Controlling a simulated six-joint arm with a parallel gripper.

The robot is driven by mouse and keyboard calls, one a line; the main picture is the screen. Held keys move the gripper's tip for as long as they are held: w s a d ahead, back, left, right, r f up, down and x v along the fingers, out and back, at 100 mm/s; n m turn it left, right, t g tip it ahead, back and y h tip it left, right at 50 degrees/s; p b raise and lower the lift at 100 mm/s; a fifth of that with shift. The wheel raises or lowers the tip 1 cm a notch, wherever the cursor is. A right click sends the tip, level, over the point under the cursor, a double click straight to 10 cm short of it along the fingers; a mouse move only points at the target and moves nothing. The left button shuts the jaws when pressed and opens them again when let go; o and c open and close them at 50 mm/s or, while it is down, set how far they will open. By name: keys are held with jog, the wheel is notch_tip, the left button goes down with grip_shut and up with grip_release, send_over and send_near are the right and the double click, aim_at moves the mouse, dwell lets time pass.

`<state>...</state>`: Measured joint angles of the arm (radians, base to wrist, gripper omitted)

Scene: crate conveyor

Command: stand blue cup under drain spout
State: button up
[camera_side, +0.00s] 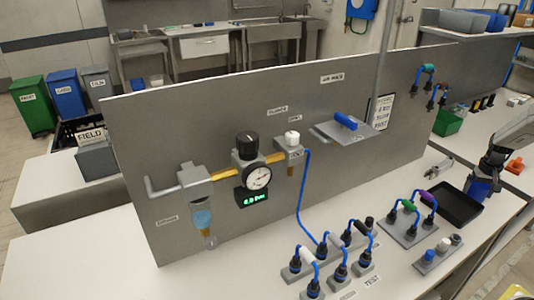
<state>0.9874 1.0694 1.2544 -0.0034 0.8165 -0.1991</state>
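A filter unit with a light-blue bowl (202,218) hangs on the left part of the grey panel. Its small drain spout (211,241) points down over the white bench. A dark-blue cup (479,189) is at the far right, beside the black tray. My gripper (487,171) is right at the top of this cup, far from the spout. The fingers are dark, small and partly hidden, so I cannot tell whether they are closed on the cup. I cannot tell whether the cup touches the bench.
Blocks with blue hoses (340,258) stand on the bench between cup and spout. A black tray (459,207) and a block with small knobs (437,250) are near the cup. A gauge (257,177) and a blue hose (301,205) are on the panel. Bench below the spout is clear.

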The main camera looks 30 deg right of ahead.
jog(key=shift+r, duration=0.15)
notch_tip(320, 180, up, 12)
dwell(0.8)
dwell(0.5)
jog(key=w+a+r+n, duration=0.1)
jog(key=w+a, duration=0.2)
jog(key=a, duration=0.5)
jog(key=w+a+r+n+t, duration=0.1)
jog(key=w+a+n, duration=0.1)
jog(key=a, duration=0.6)
jog(key=w+a+r+n, duration=0.1)
jog(key=w+a, duration=0.2)
jog(key=a, duration=0.5)
jog(key=s+a+n, duration=0.1)
jog(key=s+a, duration=0.2)
jog(key=a, duration=0.4)
jog(key=s+a+f+n+t, duration=0.1)
jog(key=s+a, duration=0.3)
jog(key=a, duration=0.4)
jog(key=s+a+n, duration=0.3)
jog(key=a, duration=0.5)
jog(key=shift+s+f+t, duration=0.3)
jog(key=shift+s, duration=0.1)
jog(key=shift+w+d, duration=0.1)
